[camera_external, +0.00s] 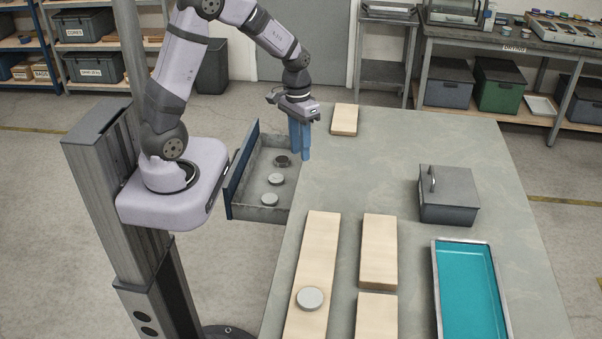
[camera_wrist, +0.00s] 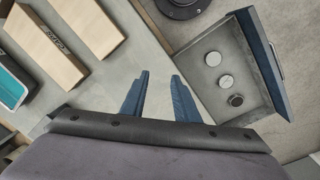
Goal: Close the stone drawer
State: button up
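The stone drawer (camera_external: 240,172) has a dark blue front and a grey tray, and it stands pulled out from the table's left side. Three round stones lie in it: two light grey (camera_external: 269,200) and a darker one (camera_external: 282,160). In the wrist view the drawer (camera_wrist: 264,62) is at the upper right. My gripper (camera_external: 301,155) points down by the table's back left corner, to the right of the drawer's far end. Its blue fingers (camera_wrist: 160,77) are apart with nothing between them. I cannot tell whether a finger touches the drawer.
The table (camera_external: 430,135) holds pale wooden boards (camera_external: 378,255), one with a grey disc (camera_external: 310,298) on it. A grey lidded box (camera_external: 448,200) and a teal tray (camera_external: 490,265) are at the right. The tabletop's back middle is clear.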

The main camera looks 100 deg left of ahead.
jog(key=s+a+f+n+t+b, duration=0.1)
jog(key=s+a+f+n+b, duration=0.2)
jog(key=s+a+f+b, duration=0.5)
jog(key=s+a+f+n+b, duration=0.3)
jog(key=s+a+f+n, duration=0.1)
jog(key=s+a, duration=0.8)
jog(key=s+a+f+n+b, duration=0.2)
jog(key=s+a+f+b, duration=0.1)
jog(key=s, duration=0.8)
jog(key=shift+t+y, duration=0.3)
jog(key=shift+y, duration=0.1)
jog(key=shift+w+d+f+p, duration=0.1)
jog(key=shift+w+f+p, duration=0.2)
jog(key=shift+f, duration=0.95)
jog(key=shift+w+a+f+p, duration=0.1)
jog(key=shift+w+f+p, duration=0.15)
jog(key=shift+f, duration=1)
jog(key=shift+w+d+f+p, duration=0.1)
jog(key=shift+w+f+p, duration=0.2)
jog(key=shift+f, duration=0.95)
grip_shut()
